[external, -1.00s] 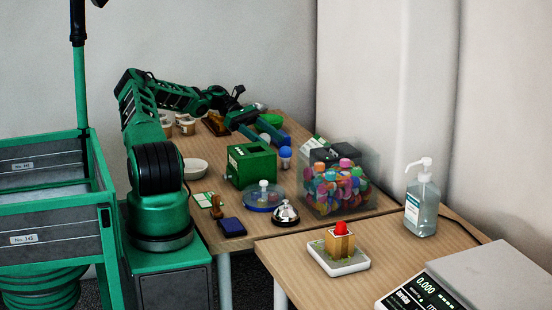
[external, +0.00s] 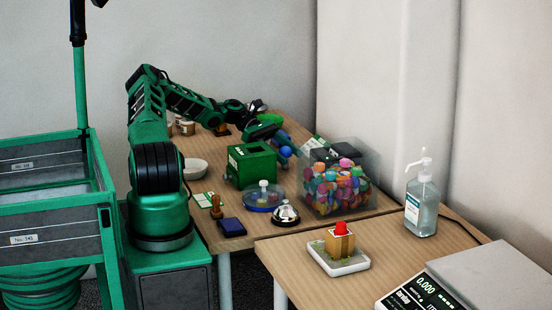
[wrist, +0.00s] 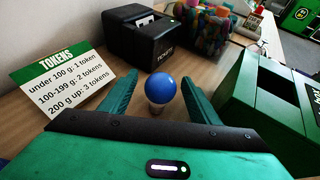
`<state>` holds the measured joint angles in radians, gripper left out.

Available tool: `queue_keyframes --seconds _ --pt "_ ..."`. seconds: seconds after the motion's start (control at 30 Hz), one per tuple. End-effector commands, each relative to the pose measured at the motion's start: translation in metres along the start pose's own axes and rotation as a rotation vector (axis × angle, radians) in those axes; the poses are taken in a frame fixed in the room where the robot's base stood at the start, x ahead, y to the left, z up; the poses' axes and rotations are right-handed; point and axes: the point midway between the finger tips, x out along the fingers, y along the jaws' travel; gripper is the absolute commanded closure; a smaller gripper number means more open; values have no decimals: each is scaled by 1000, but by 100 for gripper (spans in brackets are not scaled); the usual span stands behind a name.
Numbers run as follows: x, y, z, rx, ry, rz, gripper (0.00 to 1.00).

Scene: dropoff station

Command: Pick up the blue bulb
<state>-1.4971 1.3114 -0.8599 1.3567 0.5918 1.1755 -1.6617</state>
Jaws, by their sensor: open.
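The blue bulb (wrist: 160,88) stands upright on the wooden table, blue globe up and pale base down. In the wrist view it sits between the two green fingers of my open gripper (wrist: 160,92), with a gap on each side. In the external view the blue bulb (external: 285,151) shows just beyond the green box, close to my gripper (external: 280,144), which is low and partly hidden there. I cannot tell from these views whether a finger touches the bulb.
A green slotted box (external: 252,165) stands close by, on the right in the wrist view. A black printer (wrist: 146,36) and a TOKENS sign (wrist: 62,78) stand on the other side. A bell (external: 285,213) stands in front.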

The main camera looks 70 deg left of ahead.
Motion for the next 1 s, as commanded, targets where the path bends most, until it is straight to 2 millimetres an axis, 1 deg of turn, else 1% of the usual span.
queue_keyframes --seconds 0.03,0.07,0.1,0.17,0.2,0.57,0.77,0.87,0.9,1.0 --pt "0 0 0 0 0 0 44" --pt "0 0 0 0 0 0 51" --pt "0 0 0 0 0 0 61" --pt "0 0 0 0 0 0 75" --pt "0 0 0 0 0 0 80" --pt "-1 0 2 1 -1 0 80" --pt "-7 0 15 1 0 1 80" --pt "-13 0 29 1 0 2 80" --pt "-16 0 38 3 0 2 80" --pt "-39 -8 41 -1 0 6 80"
